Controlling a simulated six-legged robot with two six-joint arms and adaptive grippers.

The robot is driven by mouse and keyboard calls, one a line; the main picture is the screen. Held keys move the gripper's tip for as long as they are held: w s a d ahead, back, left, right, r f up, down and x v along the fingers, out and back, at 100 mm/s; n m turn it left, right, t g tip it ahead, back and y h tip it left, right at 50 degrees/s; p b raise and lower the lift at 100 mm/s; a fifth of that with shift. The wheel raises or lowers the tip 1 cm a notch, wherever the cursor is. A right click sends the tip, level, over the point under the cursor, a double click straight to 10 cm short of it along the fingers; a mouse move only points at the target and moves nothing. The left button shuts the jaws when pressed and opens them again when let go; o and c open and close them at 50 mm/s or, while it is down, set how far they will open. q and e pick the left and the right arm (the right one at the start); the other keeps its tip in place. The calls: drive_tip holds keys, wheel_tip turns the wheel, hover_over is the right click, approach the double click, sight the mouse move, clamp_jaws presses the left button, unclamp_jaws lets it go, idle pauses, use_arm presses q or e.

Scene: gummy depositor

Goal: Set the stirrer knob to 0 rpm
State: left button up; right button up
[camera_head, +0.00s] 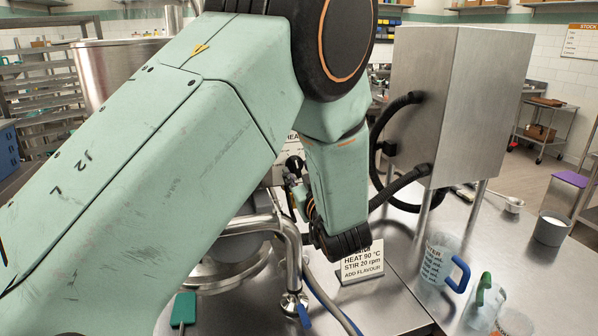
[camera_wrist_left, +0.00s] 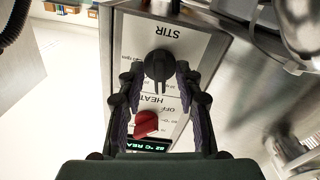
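In the left wrist view the black stirrer knob (camera_wrist_left: 158,66) sits on a white panel under the label STIR, which appears upside down. A scale mark ending in "rpm" shows at its left; I cannot tell clearly which mark the knob points to. My left gripper (camera_wrist_left: 155,76) is open, with one finger on each side of the knob and small gaps visible between. In the head view my left gripper (camera_head: 294,180) is mostly hidden behind my own arm, and the knob is hidden. My right gripper is in neither view.
A red HEAT knob (camera_wrist_left: 146,124) and a lit display (camera_wrist_left: 147,146) lie between the fingers' bases. In the head view, a steel cabinet (camera_head: 455,100) with black hoses, an instruction sign (camera_head: 362,263), a bent steel pipe (camera_head: 285,235) and clear jugs (camera_head: 436,262) stand nearby.

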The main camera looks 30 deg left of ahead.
use_arm(q)
drive_tip(key=shift+s+r, duration=0.1)
drive_tip(key=shift+d, duration=0.1)
drive_tip(key=c, duration=0.4)
clamp_jaws()
